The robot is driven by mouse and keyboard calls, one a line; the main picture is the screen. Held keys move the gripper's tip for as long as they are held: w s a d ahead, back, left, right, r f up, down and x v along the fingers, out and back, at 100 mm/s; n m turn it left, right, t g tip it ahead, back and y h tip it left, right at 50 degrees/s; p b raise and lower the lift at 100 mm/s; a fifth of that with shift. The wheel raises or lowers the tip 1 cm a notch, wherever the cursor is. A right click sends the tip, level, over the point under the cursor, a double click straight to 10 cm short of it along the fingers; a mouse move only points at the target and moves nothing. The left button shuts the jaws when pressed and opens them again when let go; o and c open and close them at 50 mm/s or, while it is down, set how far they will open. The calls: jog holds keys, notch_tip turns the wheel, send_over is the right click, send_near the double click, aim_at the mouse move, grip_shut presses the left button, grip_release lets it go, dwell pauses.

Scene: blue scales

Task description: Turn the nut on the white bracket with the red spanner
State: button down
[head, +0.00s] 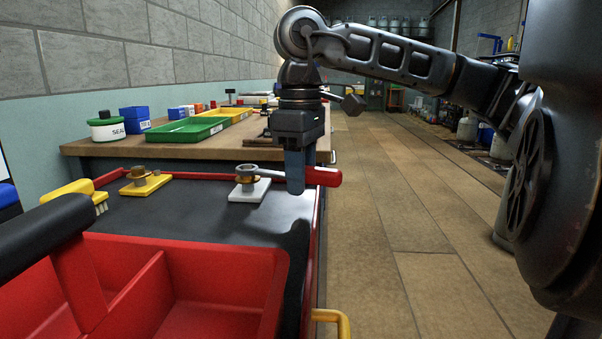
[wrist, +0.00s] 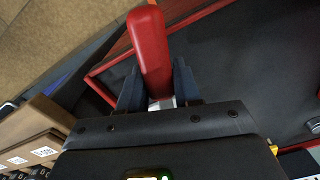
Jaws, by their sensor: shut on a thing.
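The white bracket (head: 249,191) stands on the black cart top, with a brass-coloured nut (head: 247,179) on its upright post. The red spanner (head: 324,177) lies level at the height of the nut. Its pale metal shank (head: 272,173) reaches left to the nut; whether its jaw is fully seated around the nut is too small to tell. My gripper (head: 295,175) points down and is shut on the spanner's red handle. In the wrist view the red handle (wrist: 149,50) sits between the two dark fingers of my gripper (wrist: 157,88). The bracket is hidden there.
A yellow bracket (head: 146,185) with a brass nut stands left of the white one. A red tote (head: 180,270) with a black handle fills the front. Behind, a wooden bench (head: 190,149) holds green and yellow trays. The floor right of the cart is clear.

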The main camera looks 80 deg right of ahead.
jog(key=shift+f+b, duration=0.4)
jog(key=shift+f, duration=0.05)
dwell(0.4)
jog(key=shift+d+f+b, duration=0.1)
jog(key=shift+d+b, duration=0.1)
jog(key=shift+b, duration=0.1)
jog(key=shift+d+n+b, duration=0.5)
jog(key=shift+d+n, duration=0.1)
jog(key=shift+n, duration=0.3)
jog(key=shift+d, duration=0.1)
jog(key=shift+d+n+b, duration=0.35)
jog(key=shift+n+b, duration=0.15)
jog(key=shift+d+n, duration=0.4)
jog(key=shift+a+b, duration=0.15)
jog(key=shift+b, duration=0.2)
